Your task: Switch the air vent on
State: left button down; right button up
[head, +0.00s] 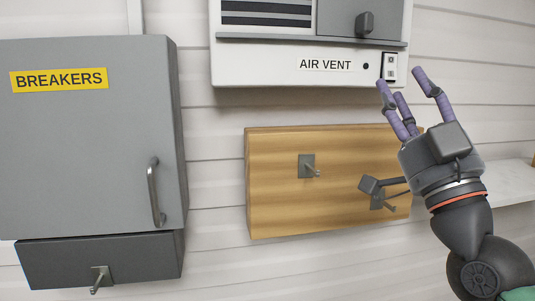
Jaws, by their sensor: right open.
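The air vent (240,68) is a white unit at the top middle, with dark slats and an "AIR VENT" label on its lower strip. A small dark round spot (365,66) sits right of the label. Beside it is a rocker switch (390,67) in a dark frame; which way it is tipped is too small to tell. My right gripper (402,80) points up from the lower right. Its purple fingers are spread open and empty, with the tips just below and around the switch. Whether a fingertip touches it I cannot tell. My left gripper is out of view.
A grey breaker cabinet (80,150) with a handle (154,190) fills the left side. A wooden board (275,195) with hooks (308,166) hangs below the vent, partly behind my right gripper. A pale shelf (512,182) is at the right edge.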

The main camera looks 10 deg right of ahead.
aim_at(390, 69)
jog(key=k, duration=1)
